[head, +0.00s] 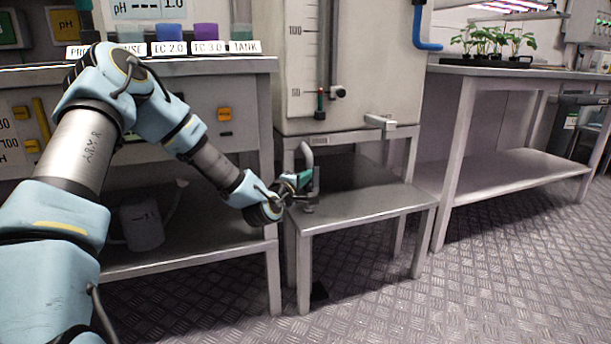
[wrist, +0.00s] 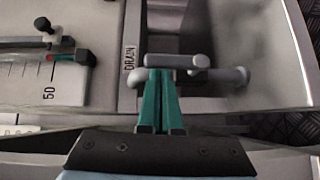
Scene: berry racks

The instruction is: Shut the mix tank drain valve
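The mix tank (head: 350,75) is a pale box with a level scale, on a metal stand. Its drain valve (head: 314,188) is grey and sits low at the front of the stand, by a curved grey pipe (head: 306,154). In the wrist view the valve's grey handle bar (wrist: 190,62) lies crosswise beside the "DRAIN" label (wrist: 130,62). My gripper (head: 303,180) is at the valve. Its green fingers (wrist: 160,85) are close together, tips at the left part of the bar. The bar runs across both tips rather than clearly between them; contact is hard to tell.
The low stand shelf (head: 365,200) lies just right of the valve. A bench (head: 255,66) with labelled cups stands left, with a white jug (head: 142,222) on its lower shelf. A bench with plants (head: 490,42) stands right. The floor (head: 450,290) in front is clear.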

